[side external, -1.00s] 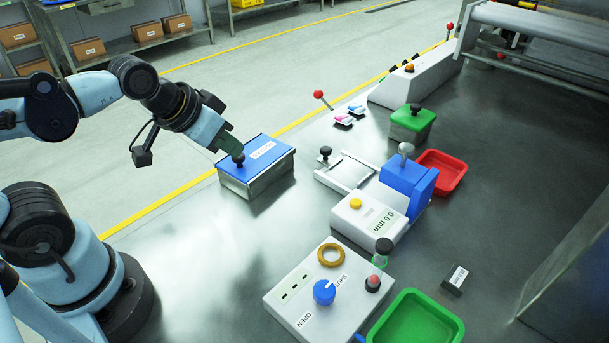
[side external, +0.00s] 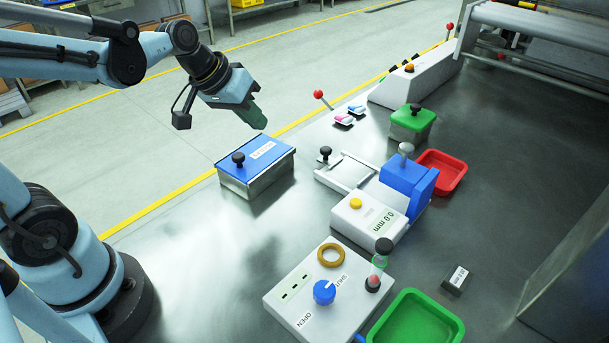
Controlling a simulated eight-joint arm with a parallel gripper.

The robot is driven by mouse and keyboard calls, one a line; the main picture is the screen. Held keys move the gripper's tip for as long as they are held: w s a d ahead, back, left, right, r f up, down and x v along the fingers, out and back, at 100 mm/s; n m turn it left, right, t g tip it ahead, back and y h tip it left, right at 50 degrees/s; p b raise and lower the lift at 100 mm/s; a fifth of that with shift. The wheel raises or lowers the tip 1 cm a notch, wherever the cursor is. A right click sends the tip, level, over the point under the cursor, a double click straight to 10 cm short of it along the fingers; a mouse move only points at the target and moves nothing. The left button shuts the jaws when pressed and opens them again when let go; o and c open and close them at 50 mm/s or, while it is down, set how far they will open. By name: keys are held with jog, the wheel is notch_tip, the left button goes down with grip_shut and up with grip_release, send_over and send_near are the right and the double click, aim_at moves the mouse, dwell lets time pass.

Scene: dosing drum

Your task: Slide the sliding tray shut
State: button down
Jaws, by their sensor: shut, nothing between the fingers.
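The sliding tray (side external: 362,186) appears to be the pale flat frame with a black knob (side external: 325,154) at its far left end. It sticks out to the left from the blue block (side external: 408,188) of the white unit with the 0.0 mm display (side external: 372,221). My gripper (side external: 262,123) is shut and empty. It hangs in the air, up and left of the tray's knob in the picture and apart from it. Its green fingers point down and to the right.
A blue-lidded metal box (side external: 257,166) with a black knob stands left of the tray. A red bin (side external: 441,172) and green-lidded box (side external: 412,124) lie beyond. A dial panel (side external: 321,292) and green bin (side external: 415,320) are in front. Bare table lies between the blue-lidded box and tray.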

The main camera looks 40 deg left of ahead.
jog(key=shift+n+h, duration=0.7)
jog(key=shift+n, duration=0.1)
jog(key=w+f, duration=0.7)
jog(key=w+a+f, duration=0.1)
jog(key=w+f, duration=0.2)
jog(key=w, duration=0.1)
jog(key=shift+w+f, duration=0.15)
jog(key=shift+f, duration=0.05)
jog(key=shift+w+d+f, duration=0.1)
jog(key=shift+w+d, duration=0.15)
jog(key=shift+d, duration=0.3)
jog(key=shift+w+d+f, duration=0.1)
jog(key=shift+w+d, duration=0.15)
jog(key=shift+d, duration=0.3)
jog(key=shift+w+d+f, duration=0.1)
jog(key=shift+w+d, duration=0.25)
jog(key=shift+d, duration=0.25)
send_near(366, 177)
jog(key=x, duration=0.4)
jog(key=shift+w+f, duration=0.1)
jog(key=shift+f, duration=0.15)
jog(key=shift+d, duration=0.1)
